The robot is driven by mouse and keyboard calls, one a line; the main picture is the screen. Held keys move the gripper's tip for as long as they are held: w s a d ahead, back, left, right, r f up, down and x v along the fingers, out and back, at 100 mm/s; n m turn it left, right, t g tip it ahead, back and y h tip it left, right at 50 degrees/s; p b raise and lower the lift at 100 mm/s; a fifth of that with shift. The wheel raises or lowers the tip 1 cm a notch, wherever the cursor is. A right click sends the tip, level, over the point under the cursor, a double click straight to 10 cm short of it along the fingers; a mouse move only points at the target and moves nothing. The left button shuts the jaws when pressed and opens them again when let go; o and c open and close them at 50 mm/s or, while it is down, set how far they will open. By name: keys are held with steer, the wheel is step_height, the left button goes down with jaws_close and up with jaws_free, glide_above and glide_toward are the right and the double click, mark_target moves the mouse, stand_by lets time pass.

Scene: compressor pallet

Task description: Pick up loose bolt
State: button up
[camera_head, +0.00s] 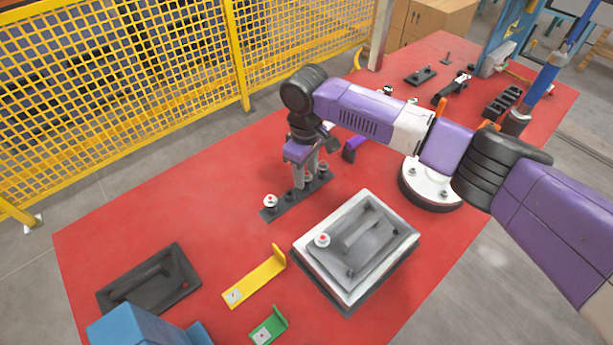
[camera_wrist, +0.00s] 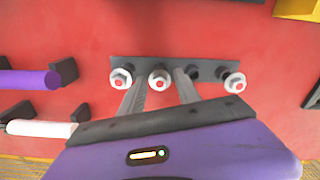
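Several bolts with pale washers and red-marked heads stand in a dark bolt rack (camera_head: 280,208), which also shows in the wrist view (camera_wrist: 208,70). The wrist view shows a left bolt (camera_wrist: 121,78), a middle bolt (camera_wrist: 160,77) and a right bolt (camera_wrist: 234,82). My gripper (camera_head: 303,180) points down over the rack. In the wrist view its two fingers (camera_wrist: 160,88) are apart, one on each side of the middle bolt, with a gap visible. I cannot tell whether a finger touches it. Another bolt (camera_head: 322,240) sits on the grey compressor block.
The grey block (camera_head: 345,275) stands right of the rack on the red table (camera_head: 200,230). A yellow bracket (camera_head: 255,282), a green bracket (camera_head: 268,328) and a black plate (camera_head: 150,283) lie in front. A yellow mesh fence (camera_head: 110,80) stands behind. The table left of the rack is clear.

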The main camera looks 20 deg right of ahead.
steer(key=shift+f, duration=0.6)
jaws_close()
steer(key=shift+r, duration=0.15)
